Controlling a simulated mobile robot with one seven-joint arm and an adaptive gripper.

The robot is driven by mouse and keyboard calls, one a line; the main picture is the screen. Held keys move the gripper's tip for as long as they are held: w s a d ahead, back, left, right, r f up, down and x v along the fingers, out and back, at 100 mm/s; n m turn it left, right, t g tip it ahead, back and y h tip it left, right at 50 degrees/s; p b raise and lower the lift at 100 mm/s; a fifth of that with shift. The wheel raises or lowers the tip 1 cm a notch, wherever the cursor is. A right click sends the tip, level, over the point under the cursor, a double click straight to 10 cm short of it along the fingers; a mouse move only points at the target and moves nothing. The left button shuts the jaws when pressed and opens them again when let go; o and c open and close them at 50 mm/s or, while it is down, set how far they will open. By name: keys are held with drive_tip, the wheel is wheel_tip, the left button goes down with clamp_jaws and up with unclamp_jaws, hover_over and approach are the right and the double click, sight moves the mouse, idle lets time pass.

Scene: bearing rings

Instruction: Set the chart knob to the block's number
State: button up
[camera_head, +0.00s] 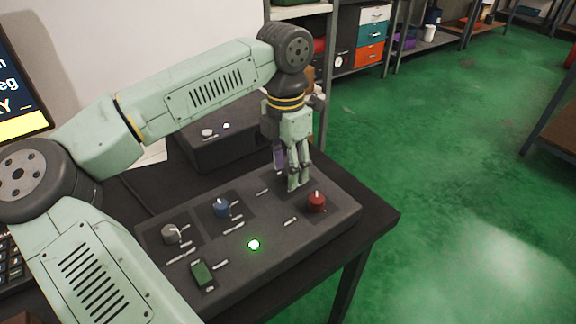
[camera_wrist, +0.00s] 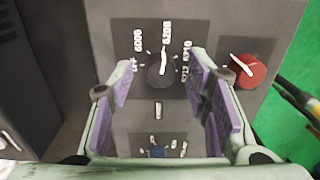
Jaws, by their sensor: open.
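My gripper (camera_head: 298,178) is open above the far side of the dark control panel (camera_head: 285,262). In the wrist view, a black knob (camera_wrist: 160,72) with a white pointer lies between the open fingers, with a gap on both sides. Its pointer points up the picture, slightly right. Small four-digit numbers ring it, some reading like 6208 and 6210; others are hard to read. In the head view my gripper hides this knob. I cannot tell from a label that it is the chart knob. No numbered block is recognisable.
The panel also has a red knob (camera_head: 317,201), a blue knob (camera_head: 221,207), a grey knob (camera_head: 171,234), a lit green lamp (camera_head: 254,245) and a green switch (camera_head: 202,274). A dark box (camera_head: 205,152) stands behind. A screen (camera_head: 20,85) is at the left edge.

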sight(287, 169)
wheel_tip(287, 169, up, 12)
drive_tip(key=shift+w, duration=0.2)
drive_tip(key=shift+s+a+f, duration=0.1)
drive_tip(key=shift+f, duration=0.05)
